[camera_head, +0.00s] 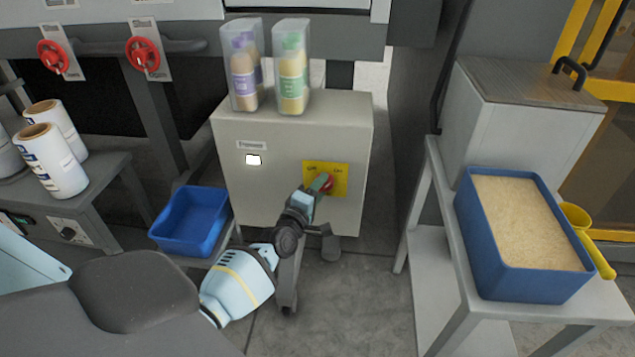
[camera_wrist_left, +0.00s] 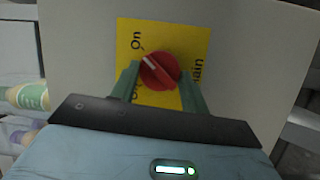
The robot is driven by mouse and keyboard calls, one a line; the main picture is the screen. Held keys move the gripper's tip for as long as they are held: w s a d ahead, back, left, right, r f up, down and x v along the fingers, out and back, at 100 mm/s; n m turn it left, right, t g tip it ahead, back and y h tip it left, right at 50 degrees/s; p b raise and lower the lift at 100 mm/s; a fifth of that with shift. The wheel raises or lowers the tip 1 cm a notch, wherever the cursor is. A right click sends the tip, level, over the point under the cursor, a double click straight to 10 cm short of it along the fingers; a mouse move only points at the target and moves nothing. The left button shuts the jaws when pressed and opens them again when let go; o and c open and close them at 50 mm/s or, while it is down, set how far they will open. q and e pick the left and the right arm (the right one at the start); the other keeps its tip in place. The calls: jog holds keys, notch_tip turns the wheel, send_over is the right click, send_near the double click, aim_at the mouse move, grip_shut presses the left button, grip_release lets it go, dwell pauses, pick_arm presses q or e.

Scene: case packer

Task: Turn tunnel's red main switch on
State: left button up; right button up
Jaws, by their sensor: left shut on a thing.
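The red main switch (camera_head: 327,184) is a round knob on a yellow plate (camera_head: 340,188) on the front of a grey cabinet (camera_head: 280,195). It also shows in the left wrist view (camera_wrist_left: 160,72), where its white mark points up and left, toward the side of the "On" print. My left gripper (camera_head: 319,182) is shut on the switch, with one green finger on each side of it in the wrist view (camera_wrist_left: 160,82). The fingers partly hide the plate and its lettering. My right gripper is not in view.
Two clear containers with bottles (camera_head: 262,68) stand on the cabinet top. A blue bin (camera_head: 193,222) is at its left. A blue tub of granules (camera_head: 515,285) and a yellow scoop (camera_head: 600,255) are on the right table. Red valve wheels (camera_head: 143,54) are at upper left.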

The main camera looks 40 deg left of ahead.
pick_arm(q)
jog(key=shift+r+m+p, duration=0.15)
jog(key=shift+m+p, duration=0.35)
jog(key=shift+p, duration=0.1)
jog(key=o, duration=1)
jog(key=s, duration=0.5)
jog(key=s+d+p, duration=0.1)
jog(key=s, duration=0.1)
jog(key=shift+s+d, duration=0.1)
jog(key=shift+s, duration=0.25)
